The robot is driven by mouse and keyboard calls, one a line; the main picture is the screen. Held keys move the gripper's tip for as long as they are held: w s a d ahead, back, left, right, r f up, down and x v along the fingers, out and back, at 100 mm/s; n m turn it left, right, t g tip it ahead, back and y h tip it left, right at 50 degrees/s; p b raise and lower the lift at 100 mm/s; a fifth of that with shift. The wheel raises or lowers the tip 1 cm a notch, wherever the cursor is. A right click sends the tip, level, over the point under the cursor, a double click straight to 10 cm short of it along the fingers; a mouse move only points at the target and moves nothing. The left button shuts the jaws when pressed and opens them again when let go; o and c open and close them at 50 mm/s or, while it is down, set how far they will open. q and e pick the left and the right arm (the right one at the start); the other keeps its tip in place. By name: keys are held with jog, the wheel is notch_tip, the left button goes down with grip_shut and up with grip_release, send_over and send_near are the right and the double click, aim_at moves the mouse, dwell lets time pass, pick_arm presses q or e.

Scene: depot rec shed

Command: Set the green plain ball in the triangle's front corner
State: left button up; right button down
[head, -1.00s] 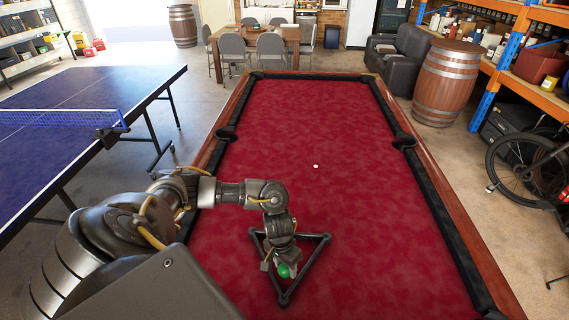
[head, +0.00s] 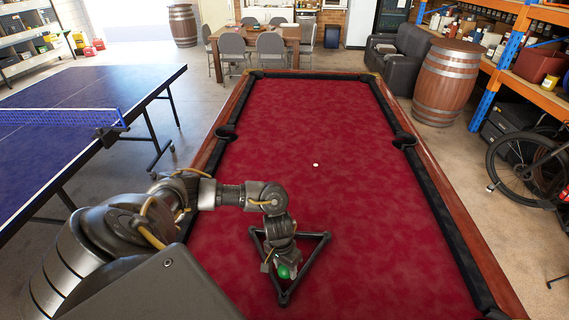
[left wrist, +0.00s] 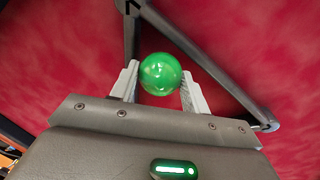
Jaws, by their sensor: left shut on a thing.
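The green plain ball (head: 283,272) is between the fingers of my left gripper (head: 280,269), which is shut on it. The black triangle (head: 311,259) lies on the red cloth, with one corner pointing towards me. From the head view, the ball appears inside the triangle's outline, a little short of that near corner. The left wrist view shows the ball (left wrist: 161,74) gripped on both sides, with bars of the triangle (left wrist: 205,62) beyond and to the right. I cannot tell whether the ball touches the cloth. My right gripper is out of view.
The pool table's red cloth (head: 350,205) is mostly clear around the triangle. A small white spot or ball (head: 315,165) is farther up the cloth. Dark cushions and wooden rails (head: 452,205) edge the table. A blue table-tennis table (head: 75,125) stands to the left.

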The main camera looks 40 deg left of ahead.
pick_arm(q)
jog(key=shift+f, duration=0.15)
jog(key=o, duration=1.1)
jog(key=shift+o, duration=0.2)
jog(key=r, duration=0.3)
jog(key=a+r+p, duration=0.1)
jog(key=r, duration=0.6)
jog(key=shift+a+r, duration=0.1)
jog(key=shift+a, duration=0.05)
jog(key=shift+s+r, duration=0.1)
jog(key=shift+r, duration=0.2)
jog(key=shift+a, duration=0.1)
